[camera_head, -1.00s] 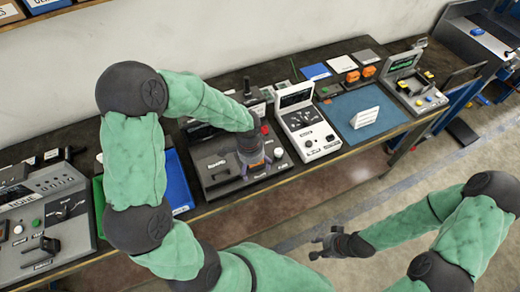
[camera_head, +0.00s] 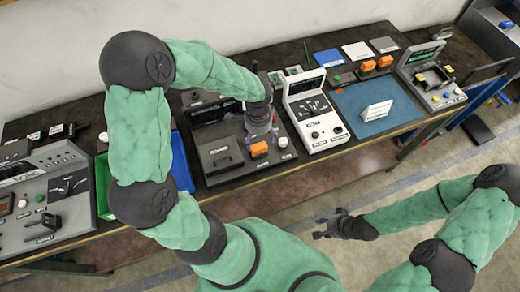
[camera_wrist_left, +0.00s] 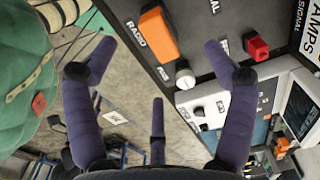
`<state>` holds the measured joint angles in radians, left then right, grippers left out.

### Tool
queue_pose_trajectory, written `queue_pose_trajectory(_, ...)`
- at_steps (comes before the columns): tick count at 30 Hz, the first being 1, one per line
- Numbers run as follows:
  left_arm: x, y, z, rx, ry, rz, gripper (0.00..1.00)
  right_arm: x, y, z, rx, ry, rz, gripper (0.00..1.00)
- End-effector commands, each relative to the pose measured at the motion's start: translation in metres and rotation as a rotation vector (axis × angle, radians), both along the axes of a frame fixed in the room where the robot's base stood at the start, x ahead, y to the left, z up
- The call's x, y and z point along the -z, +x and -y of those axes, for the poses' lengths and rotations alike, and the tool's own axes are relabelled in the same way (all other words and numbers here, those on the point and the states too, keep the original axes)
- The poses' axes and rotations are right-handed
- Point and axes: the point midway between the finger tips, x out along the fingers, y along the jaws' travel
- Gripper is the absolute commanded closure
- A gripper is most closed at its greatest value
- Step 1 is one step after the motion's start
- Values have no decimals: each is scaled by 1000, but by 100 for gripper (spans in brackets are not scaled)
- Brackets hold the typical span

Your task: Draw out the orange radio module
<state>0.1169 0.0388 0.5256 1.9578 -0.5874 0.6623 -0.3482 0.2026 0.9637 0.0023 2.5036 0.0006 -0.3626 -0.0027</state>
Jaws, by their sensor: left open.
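The orange radio module (camera_head: 259,148) is a small block on the front part of a dark console (camera_head: 222,178). In the left wrist view the orange module (camera_wrist_left: 158,37) stands at a dark opening beside a "RADIO" label. My left gripper (camera_head: 262,132) is open and empty, just behind and above the module in the head view. In the left wrist view its fingers (camera_wrist_left: 158,70) are spread wide, with the module beyond them and not between them. My right gripper (camera_head: 330,227) is apart from the bench, low in front of it, with its fingers spread and empty.
A white knob (camera_head: 283,142) sits right of the module, and a red knob (camera_wrist_left: 257,47) shows in the wrist view. A white console (camera_head: 325,130) stands close on the right. Blue and green trays (camera_head: 184,175) lie left. A blue mat (camera_head: 400,108) holds a white stand.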

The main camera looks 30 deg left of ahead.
Motion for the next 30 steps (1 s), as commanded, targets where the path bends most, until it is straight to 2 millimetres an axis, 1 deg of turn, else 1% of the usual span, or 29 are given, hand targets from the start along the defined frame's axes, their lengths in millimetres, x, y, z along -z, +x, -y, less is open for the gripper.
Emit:
queue_pose_trajectory(1, 9, 0, 0, 0, 0, -1, 16, 8, 0, 0, 0, 0, 0, 60)
queue_pose_trajectory(12, 56, 0, 0, -1, -1, -2, 16, 46, 0, 0, 0, 0, 0, 60)
queue_pose_trajectory(16, 70, 0, 0, -1, 0, -1, 16, 57, 0, 0, 0, 0, 0, 60)
queue_pose_trajectory(21, 77, 0, 0, 0, -1, -1, 16, 62, 0, 0, 0, 0, 0, 60)
queue_pose_trajectory(30, 77, 0, 0, 0, -1, -1, 16, 61, 0, 0, 0, 0, 0, 60)
